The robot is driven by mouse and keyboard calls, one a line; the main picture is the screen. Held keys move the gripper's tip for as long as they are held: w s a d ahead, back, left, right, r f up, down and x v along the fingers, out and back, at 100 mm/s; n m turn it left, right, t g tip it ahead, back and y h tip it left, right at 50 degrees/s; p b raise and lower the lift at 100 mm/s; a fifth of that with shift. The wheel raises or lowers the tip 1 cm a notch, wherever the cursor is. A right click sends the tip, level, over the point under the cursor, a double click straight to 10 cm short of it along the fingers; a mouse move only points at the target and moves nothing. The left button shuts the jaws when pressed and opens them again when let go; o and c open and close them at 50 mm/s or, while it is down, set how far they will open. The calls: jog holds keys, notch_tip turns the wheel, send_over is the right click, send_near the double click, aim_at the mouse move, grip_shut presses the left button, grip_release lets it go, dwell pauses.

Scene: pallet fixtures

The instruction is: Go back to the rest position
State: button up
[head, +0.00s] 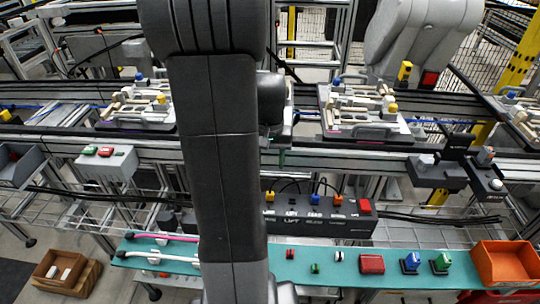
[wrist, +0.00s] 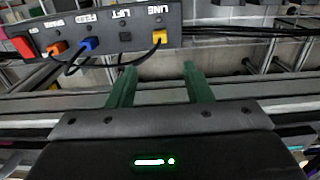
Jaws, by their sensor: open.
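My gripper (wrist: 160,68) shows in the wrist view with its two green fingers apart and nothing between them. Beyond the fingertips is the black control box (wrist: 100,36) with yellow, blue, orange and red connectors or buttons, upside down in that view. In the head view my arm rises through the middle of the picture, and my gripper is mostly hidden behind it. The same control box (head: 318,222) stands right of my arm in the head view, below the conveyor.
Pallets with fixtures sit on the conveyor, one left (head: 137,124) and one right (head: 365,133) of my arm. A green shelf (head: 330,281) in front carries several small parts. An orange bin (head: 505,262) stands at right, a brown bin (head: 62,268) at lower left.

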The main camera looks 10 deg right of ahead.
aim_at(270, 193)
jog(key=shift+r, duration=0.45)
jog(key=shift+f, duration=0.1)
notch_tip(270, 193, down, 14)
jog(key=shift+r+b, duration=0.25)
jog(key=shift+b, duration=0.35)
jog(key=shift+r, duration=0.1)
jog(key=shift+r, duration=0.1)
notch_tip(270, 193, up, 13)
jog(key=p, duration=0.1)
notch_tip(270, 193, down, 14)
jog(key=shift+f+b, duration=0.1)
jog(key=shift+b, duration=0.45)
notch_tip(270, 193, up, 9)
jog(key=p, duration=0.6)
jog(key=shift+p, duration=0.4)
jog(key=shift+f, duration=0.1)
